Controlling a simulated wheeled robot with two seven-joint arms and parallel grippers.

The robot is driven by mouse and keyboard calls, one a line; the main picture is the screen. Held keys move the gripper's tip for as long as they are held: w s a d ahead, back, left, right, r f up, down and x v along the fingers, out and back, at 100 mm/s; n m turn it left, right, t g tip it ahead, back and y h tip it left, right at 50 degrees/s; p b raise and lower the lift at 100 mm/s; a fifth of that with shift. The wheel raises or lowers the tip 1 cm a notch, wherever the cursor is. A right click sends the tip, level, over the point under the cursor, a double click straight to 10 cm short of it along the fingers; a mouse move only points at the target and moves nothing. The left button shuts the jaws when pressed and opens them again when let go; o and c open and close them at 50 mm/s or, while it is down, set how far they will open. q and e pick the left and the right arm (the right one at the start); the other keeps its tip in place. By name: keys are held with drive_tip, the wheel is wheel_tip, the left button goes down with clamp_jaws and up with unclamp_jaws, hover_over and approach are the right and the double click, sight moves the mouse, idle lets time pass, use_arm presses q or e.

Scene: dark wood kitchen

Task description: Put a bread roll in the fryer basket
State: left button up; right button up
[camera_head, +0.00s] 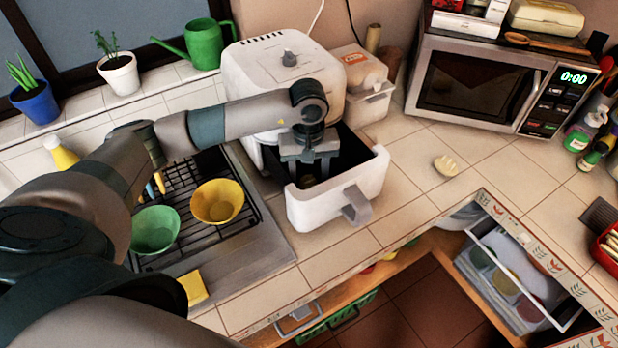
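The white fryer (262,75) stands on the tiled counter with its basket (336,199) pulled out in front. The basket has a white front, a grey handle and a dark inside. My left gripper (309,172) points down into the basket mouth. Its two fingers look apart, with a dark gap between them. A small yellowish patch shows low in the basket near the fingertips; I cannot tell what it is. A small pale, scored piece that looks like a bread roll (446,165) lies on the counter right of the basket, apart from the gripper. My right gripper is not in view.
A microwave (480,85) stands at the back right. An open drawer (515,275) juts out below the counter. The counter around the pale piece is clear.

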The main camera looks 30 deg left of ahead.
sight(309, 181)
use_arm(q)
drive_tip(key=shift+r, duration=0.1)
drive_tip(key=shift+r+p, duration=0.1)
drive_tip(key=shift+p, duration=0.2)
drive_tip(key=shift+r+b, duration=0.2)
drive_tip(key=shift+b, duration=0.2)
wheel_tip(309, 181, up, 12)
drive_tip(key=b, duration=0.5)
drive_tip(key=shift+f, duration=0.25)
